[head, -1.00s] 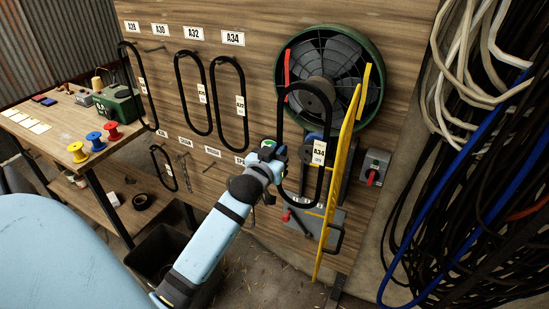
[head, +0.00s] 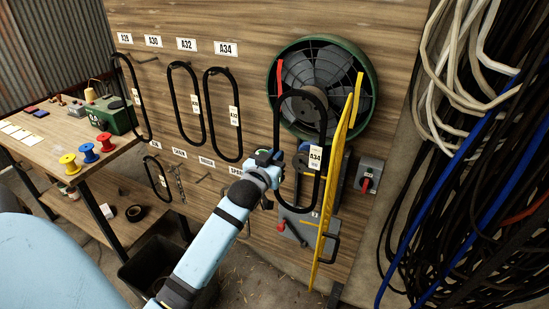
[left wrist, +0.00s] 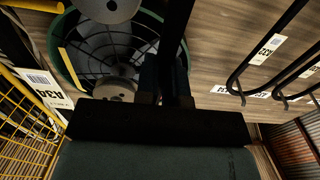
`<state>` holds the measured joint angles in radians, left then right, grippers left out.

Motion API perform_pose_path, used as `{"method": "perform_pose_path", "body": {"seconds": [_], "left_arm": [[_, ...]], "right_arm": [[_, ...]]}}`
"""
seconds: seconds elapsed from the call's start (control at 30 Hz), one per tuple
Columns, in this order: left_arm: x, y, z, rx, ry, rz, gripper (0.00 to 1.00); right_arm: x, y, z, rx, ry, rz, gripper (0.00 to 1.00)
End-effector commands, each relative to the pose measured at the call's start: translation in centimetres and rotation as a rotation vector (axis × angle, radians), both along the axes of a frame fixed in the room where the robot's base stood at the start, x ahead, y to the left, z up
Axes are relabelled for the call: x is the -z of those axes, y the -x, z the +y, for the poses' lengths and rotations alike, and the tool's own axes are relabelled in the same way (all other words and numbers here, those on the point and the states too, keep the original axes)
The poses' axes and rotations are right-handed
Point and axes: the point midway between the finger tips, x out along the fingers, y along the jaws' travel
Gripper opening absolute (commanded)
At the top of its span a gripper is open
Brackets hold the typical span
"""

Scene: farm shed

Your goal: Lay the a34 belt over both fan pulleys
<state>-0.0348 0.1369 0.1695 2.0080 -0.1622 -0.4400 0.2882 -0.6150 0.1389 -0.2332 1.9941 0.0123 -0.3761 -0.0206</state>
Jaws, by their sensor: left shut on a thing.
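The a34 belt (head: 276,122) is a long black loop with a white A34 tag (head: 315,157). It hangs upright in front of the fan (head: 322,72). My left gripper (head: 276,160) is shut on its left strand. In the left wrist view, the belt (left wrist: 178,45) runs as a dark strip into my gripper (left wrist: 164,98). Two grey pulleys show there, one at the top edge (left wrist: 107,8) and a lower one (left wrist: 115,90). The belt appears apart from both pulleys, but its depth is hard to judge. My right gripper is out of view.
A yellow mesh guard (head: 338,165) stands open, nearly edge-on, just right of the belt. A switch box (head: 369,174) with a red handle is beyond it. Other belts (head: 223,115) hang on the board to the left. Cables (head: 470,150) crowd the right side.

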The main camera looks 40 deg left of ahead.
Motion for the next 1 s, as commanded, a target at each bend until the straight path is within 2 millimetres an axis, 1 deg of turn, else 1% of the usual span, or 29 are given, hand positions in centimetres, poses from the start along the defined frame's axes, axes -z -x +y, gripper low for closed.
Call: {"method": "perform_pose_path", "body": {"seconds": [0.13, 0.57, 1.0], "left_arm": [[-0.1, -0.4, 0.1, 0.0, 0.0, -0.002, 0.0], [-0.1, -0.5, 0.1, 0.0, 0.001, -0.001, 0.0], [-0.1, -1.8, 0.4, 0.0, 0.0, -0.001, 0.0]], "right_arm": [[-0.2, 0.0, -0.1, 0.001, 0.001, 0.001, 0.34], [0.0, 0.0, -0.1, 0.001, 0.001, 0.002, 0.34], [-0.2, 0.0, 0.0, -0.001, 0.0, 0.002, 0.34]]}}
